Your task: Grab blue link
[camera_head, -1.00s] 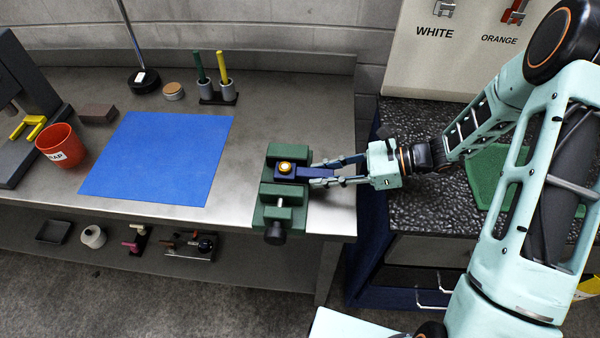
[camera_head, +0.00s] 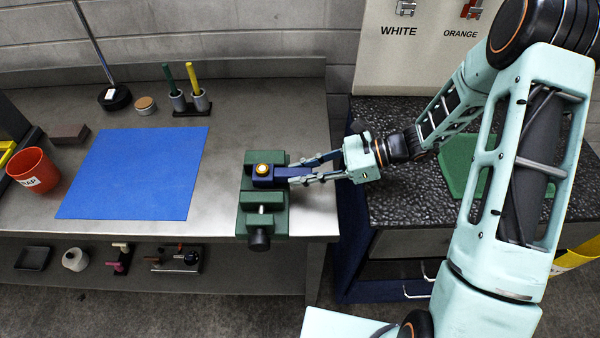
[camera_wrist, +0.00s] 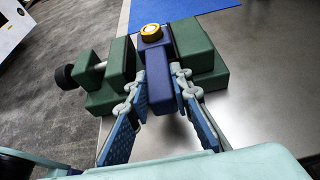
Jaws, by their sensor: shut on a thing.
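The blue link (camera_head: 264,180) is a dark blue bar with a yellow-and-white round cap (camera_head: 263,169) on its far end. It sits in the green vise (camera_head: 250,215) at the right end of the steel bench. In the wrist view the link (camera_wrist: 160,85) points toward me, with its capped end between the green jaws. My gripper (camera_head: 287,172) reaches in from the right and is shut on the link's near end. In the wrist view my gripper (camera_wrist: 160,95) has a blue-padded finger on each side of the link. The fingers' exact contact is hard to see.
A blue mat (camera_head: 135,172) lies left of the vise. A red cup (camera_head: 34,170), a brown block (camera_head: 69,133) and a pen holder (camera_head: 190,102) stand around it. A dark speckled counter (camera_head: 410,195) is at right. Bare bench (camera_head: 225,130) lies behind the vise.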

